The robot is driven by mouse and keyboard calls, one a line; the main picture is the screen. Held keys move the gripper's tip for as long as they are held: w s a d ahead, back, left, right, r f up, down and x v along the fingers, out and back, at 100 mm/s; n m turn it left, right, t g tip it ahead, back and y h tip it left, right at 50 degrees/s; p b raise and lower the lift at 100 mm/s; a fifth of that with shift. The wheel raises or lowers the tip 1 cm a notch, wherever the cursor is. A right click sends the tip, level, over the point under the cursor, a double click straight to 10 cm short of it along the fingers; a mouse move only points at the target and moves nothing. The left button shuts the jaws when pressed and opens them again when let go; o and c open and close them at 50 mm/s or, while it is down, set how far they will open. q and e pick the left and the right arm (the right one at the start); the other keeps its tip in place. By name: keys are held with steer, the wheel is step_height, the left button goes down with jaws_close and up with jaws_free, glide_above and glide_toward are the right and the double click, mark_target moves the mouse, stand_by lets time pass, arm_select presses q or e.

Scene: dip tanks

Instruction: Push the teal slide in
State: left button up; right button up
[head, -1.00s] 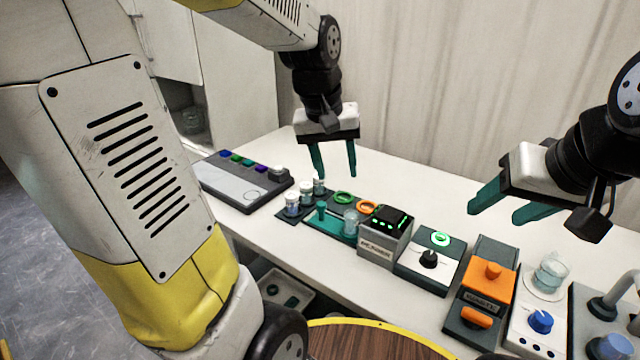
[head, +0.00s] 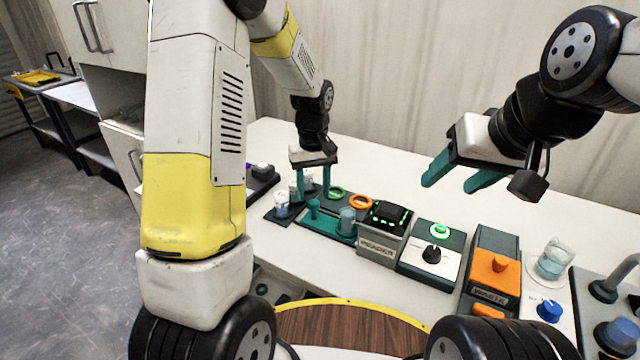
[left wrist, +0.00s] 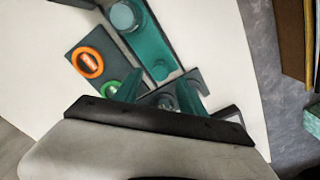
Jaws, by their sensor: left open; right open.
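The teal slide (head: 328,226) lies in its dark track on the white bench, left of the reader box. An upright teal handle (head: 314,209) stands at its left end and a clear cup (head: 347,221) sits at its right end. In the left wrist view the teal slide (left wrist: 153,52) runs just beyond the fingers. My left gripper (head: 313,192) is open, pointing down at the slide's handle end, fingers apart. I cannot tell whether it touches the slide. My right gripper (head: 448,186) is open and empty, raised above the bench to the right.
Capped vials (head: 282,205) stand left of the slide. Green (head: 336,192) and orange (head: 361,202) rings lie behind it.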

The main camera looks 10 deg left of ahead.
arm_select(q)
steer(key=shift+f, duration=1.45)
jaws_close()
stand_by(0.3)
